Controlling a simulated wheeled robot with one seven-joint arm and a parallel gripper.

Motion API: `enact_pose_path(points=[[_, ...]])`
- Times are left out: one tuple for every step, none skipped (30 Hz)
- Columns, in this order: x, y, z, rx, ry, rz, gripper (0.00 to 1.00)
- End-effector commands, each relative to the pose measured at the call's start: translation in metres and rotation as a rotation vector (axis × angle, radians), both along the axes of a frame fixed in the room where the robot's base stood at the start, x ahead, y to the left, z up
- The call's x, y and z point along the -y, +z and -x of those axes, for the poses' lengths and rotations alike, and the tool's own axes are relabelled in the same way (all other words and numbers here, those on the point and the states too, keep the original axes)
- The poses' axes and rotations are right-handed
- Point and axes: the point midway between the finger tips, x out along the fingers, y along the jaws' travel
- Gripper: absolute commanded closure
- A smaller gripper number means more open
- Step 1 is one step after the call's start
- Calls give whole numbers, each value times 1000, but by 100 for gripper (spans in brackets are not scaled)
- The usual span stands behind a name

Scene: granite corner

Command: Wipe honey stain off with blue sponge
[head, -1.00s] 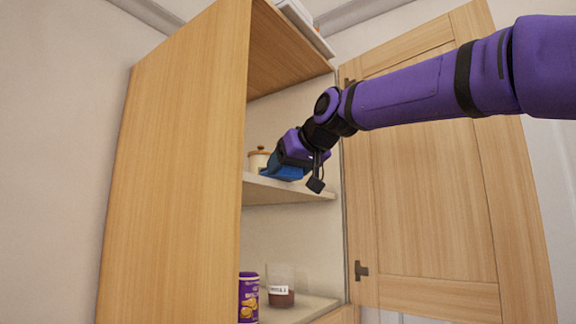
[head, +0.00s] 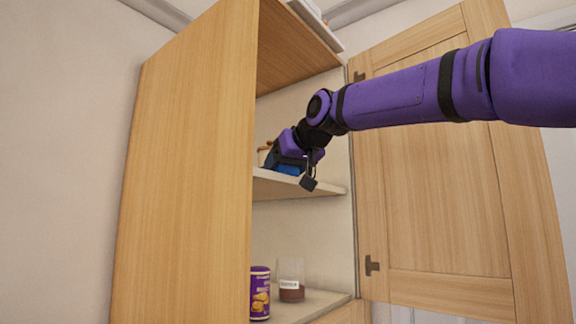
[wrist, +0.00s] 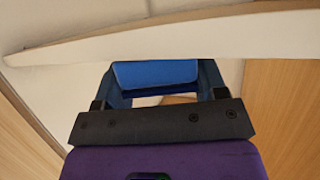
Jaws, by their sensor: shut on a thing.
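The blue sponge (head: 289,169) is in my gripper (head: 283,165), at the upper shelf (head: 300,188) of the open cabinet. In the wrist view, the sponge (wrist: 155,74) sits between the two fingers of my gripper (wrist: 157,82), which is shut on it. The shelf's pale edge (wrist: 150,34) runs across the top of the wrist view, close to the sponge. I cannot tell whether the sponge touches the shelf. No honey stain can be made out in either view.
A jar (head: 264,153) stands on the upper shelf behind my gripper, mostly hidden. Below are a purple can (head: 260,294) and a clear container with brown contents (head: 290,282). The cabinet's side panel (head: 190,170) stands left; its open door (head: 440,200) stands right.

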Motion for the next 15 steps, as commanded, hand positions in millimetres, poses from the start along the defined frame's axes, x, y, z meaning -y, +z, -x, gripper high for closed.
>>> enact_pose_path(points=[[-2, -1, -2, -1, 1, 0, 61], [-4, -1, -3, -2, 1, 1, 61], [-6, -1, -5, -2, 1, -1, 61], [-8, -1, -6, -1, 1, 0, 61], [-10, -1, -7, -1, 1, 0, 61], [-12, -2, -9, -1, 2, 0, 61], [-14, -2, -11, -2, 2, 0, 61], [-16, -2, -12, -2, 2, 0, 61], [-19, -2, -14, -2, 2, 0, 61], [-20, -2, -15, -1, 2, 0, 61], [-22, -3, -17, -2, 2, 0, 61], [-24, -3, -19, -3, 1, 1, 61], [-25, -3, -20, -3, 1, 1, 61], [-25, -3, -20, -3, 1, 1, 61], [-26, -3, -21, -3, 0, 2, 61]])
